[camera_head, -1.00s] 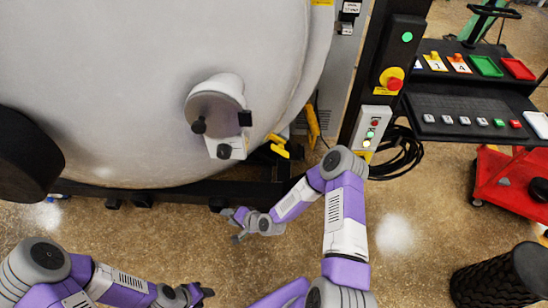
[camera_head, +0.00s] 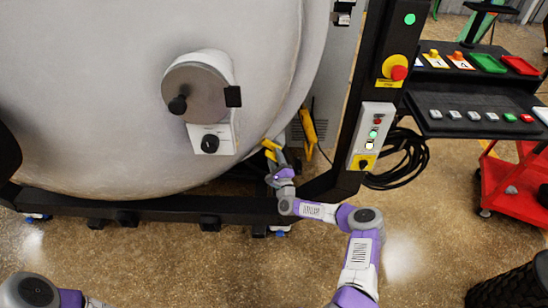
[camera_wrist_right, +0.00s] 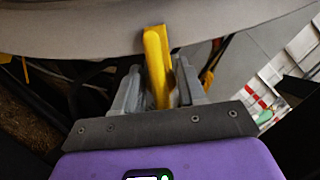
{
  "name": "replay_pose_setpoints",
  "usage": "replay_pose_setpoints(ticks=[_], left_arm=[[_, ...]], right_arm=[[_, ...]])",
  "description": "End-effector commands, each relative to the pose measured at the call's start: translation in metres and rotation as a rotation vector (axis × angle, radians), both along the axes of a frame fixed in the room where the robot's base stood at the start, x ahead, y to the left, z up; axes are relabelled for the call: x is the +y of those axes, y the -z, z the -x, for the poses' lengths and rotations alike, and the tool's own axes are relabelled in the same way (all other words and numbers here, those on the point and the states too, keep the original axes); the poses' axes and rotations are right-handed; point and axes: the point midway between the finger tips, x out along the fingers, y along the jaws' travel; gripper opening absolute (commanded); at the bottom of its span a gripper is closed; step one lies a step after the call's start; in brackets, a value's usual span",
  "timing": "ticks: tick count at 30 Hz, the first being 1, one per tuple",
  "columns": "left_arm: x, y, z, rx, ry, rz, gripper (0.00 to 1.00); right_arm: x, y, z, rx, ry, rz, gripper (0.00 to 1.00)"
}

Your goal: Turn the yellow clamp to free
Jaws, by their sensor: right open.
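The yellow clamp (camera_head: 271,148) is at the lower right edge of the big grey furnace door. My right gripper (camera_head: 276,168) is at it, just below. In the right wrist view the yellow clamp (camera_wrist_right: 156,62) stands upright between the two grey fingers of my right gripper (camera_wrist_right: 158,88). The fingers are open around it, and I cannot tell whether either touches it. The clamp's lower end is hidden between the fingers. Only a part of my left arm shows at the bottom left of the head view; its gripper is out of view.
A second yellow part (camera_head: 308,125) is to the right of the clamp. A black post with a red emergency button (camera_head: 399,72) and a switch box (camera_head: 371,135) stands close by on the right. Black cables (camera_head: 408,155) hang behind it. The floor in front is clear.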

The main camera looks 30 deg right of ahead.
Motion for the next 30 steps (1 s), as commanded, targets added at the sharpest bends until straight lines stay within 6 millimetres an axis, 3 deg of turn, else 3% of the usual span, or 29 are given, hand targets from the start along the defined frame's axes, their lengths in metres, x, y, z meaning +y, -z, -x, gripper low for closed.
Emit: replay_pose_setpoints(ticks=[4,13,21,30], left_arm=[[0.0,0.0044,0.0001,0.0,0.0,0.0,0.43],[0.0,0.0043,0.0002,0.0,0.0,0.0,0.43],[-0.0001,0.0044,0.0002,0.0,0.0,0.0,0.43],[-0.0001,0.0044,0.0002,0.0,0.0,0.0,0.43]], right_arm=[[-0.0026,-0.0025,-0.0115,0.0,0.0,0.0,0.4],[-0.0032,-0.004,-0.0138,0.001,0.0,-0.001,0.4],[-0.0031,-0.0037,-0.0136,0.001,0.0,0.0,0.0],[-0.003,-0.0038,-0.0135,0.022,-0.001,0.035,0.0]])
